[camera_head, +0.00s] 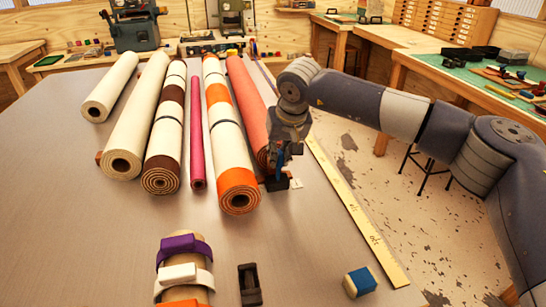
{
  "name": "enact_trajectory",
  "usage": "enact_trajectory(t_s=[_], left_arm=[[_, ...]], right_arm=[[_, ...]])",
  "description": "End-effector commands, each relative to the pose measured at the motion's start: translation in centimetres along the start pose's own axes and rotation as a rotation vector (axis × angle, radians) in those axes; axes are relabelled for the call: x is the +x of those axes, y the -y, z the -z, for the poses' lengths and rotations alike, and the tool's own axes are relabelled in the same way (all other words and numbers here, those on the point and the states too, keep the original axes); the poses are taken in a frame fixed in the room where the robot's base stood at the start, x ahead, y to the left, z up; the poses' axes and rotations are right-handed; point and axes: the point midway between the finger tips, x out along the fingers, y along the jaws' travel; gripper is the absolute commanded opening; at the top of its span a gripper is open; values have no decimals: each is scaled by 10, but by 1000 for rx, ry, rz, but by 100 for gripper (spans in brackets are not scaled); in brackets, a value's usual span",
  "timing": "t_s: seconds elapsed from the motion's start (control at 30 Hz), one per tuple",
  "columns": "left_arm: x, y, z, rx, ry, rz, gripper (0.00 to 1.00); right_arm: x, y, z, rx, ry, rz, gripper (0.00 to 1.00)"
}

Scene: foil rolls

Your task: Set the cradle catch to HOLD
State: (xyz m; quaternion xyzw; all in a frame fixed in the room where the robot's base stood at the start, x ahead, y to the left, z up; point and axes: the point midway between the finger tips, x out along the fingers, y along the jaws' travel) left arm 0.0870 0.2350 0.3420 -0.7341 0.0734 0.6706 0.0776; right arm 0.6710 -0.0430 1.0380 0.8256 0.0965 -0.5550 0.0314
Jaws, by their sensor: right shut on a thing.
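My right gripper (279,164) reaches in from the right and points down at the front end of the coral roll (247,105). It is shut on what looks like the cradle catch (276,184), a small dark piece low beside that roll. The fingers and arm hide most of the catch, so its setting cannot be read. A small white tag (297,183) lies just right of it; its marking is too small to read. My left gripper is not in view.
Several rolls lie side by side, including an orange-banded one (223,135) and a thin magenta one (197,140). A yellow ruler (355,210) runs along the table's right edge. Banded straps (182,245), a dark holder (249,285) and a blue-and-cream block (360,281) are in front.

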Motion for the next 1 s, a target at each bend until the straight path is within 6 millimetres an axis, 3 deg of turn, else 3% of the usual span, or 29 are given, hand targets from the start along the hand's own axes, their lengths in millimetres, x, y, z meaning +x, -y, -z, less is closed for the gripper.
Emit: enact_trajectory(t_s=[0.3, 0.77, 0.8, 0.87, 0.9, 1.0], left_arm=[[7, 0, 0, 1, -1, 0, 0], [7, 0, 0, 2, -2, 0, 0], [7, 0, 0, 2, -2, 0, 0], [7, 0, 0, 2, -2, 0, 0], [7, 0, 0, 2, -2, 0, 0], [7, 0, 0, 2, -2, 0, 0]], right_arm=[[1, -9, 0, 43, -1, 105, 0], [1, -10, 0, 49, 0, 120, 0], [1, -10, 0, 49, 0, 120, 17], [1, -10, 0, 49, 0, 119, 30], [1, -10, 0, 49, 0, 119, 35], [1, -10, 0, 49, 0, 119, 35]])
